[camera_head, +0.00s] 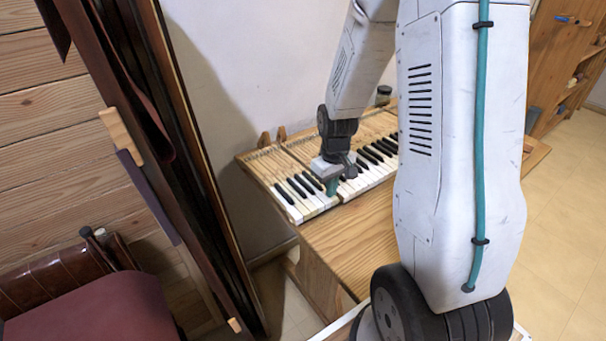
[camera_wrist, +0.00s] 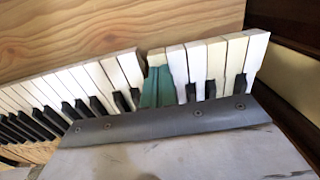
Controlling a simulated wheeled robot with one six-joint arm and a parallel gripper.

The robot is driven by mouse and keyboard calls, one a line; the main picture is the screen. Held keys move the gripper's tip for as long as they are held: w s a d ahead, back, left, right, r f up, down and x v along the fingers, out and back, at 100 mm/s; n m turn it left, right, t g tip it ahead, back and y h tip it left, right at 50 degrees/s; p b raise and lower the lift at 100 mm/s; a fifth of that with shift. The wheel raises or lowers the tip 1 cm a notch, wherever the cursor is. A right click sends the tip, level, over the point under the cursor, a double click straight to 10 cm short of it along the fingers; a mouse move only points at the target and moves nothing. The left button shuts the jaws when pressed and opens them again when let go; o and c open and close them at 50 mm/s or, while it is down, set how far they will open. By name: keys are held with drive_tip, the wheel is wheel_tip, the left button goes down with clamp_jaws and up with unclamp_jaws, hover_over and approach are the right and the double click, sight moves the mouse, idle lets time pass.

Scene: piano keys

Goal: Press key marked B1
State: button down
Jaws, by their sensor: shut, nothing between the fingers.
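A piano keyboard with white keys (camera_head: 296,213) and black keys (camera_head: 283,194) lies on a wooden top. No mark B1 can be read on any key in either view. My gripper (camera_head: 331,188) points down over the white keys in the left part of the keyboard. Its green fingers (camera_wrist: 158,88) are shut together with nothing between them. In the wrist view they cover part of a white key (camera_wrist: 156,56), between black keys on both sides. I cannot tell whether the fingertips touch the key. The grey gripper body hides the back of several keys.
The wooden front surface (camera_head: 350,237) before the keys is clear. A small jar (camera_head: 383,95) stands behind the keyboard. A dark wooden frame (camera_head: 205,170) and a dark red seat (camera_head: 95,308) are at the left. My arm hides the keyboard's right end.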

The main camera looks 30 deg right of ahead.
drive_tip(key=shift+f, duration=0.35)
drive_tip(key=shift+r, duration=0.15)
wheel_tip(320, 180, up, 9)
idle(0.8)
